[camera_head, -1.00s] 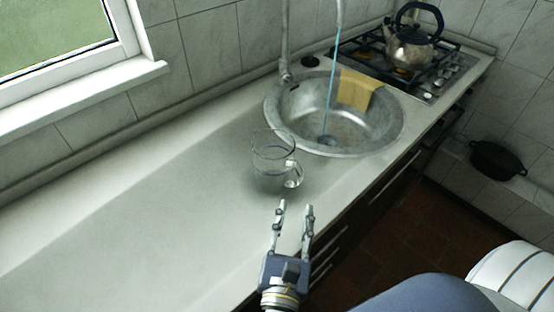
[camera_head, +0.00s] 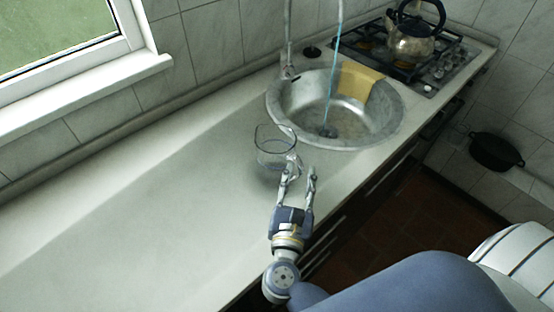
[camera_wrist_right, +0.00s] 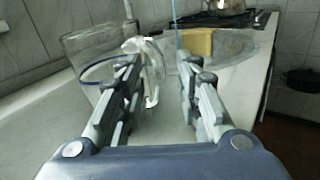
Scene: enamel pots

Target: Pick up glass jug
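The clear glass jug (camera_head: 272,148) stands upright on the counter, just left of the sink in the head view. Its handle faces toward my right gripper (camera_head: 299,172), which is open in front of it. In the right wrist view the jug (camera_wrist_right: 88,52) is ahead and to the left. Its handle (camera_wrist_right: 152,72) shows beyond and beside the left finger, near the opening between the fingers of my right gripper (camera_wrist_right: 160,62). I cannot tell whether a finger touches the handle. My left gripper is not in view.
The metal sink (camera_head: 391,132) has a running stream of water (camera_head: 334,70) and a yellow cloth (camera_head: 357,80) on its rim. A kettle (camera_head: 411,45) stands on the stove (camera_head: 449,65) behind. A black pot (camera_head: 494,151) is at the right. The counter (camera_head: 130,215) at left is clear.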

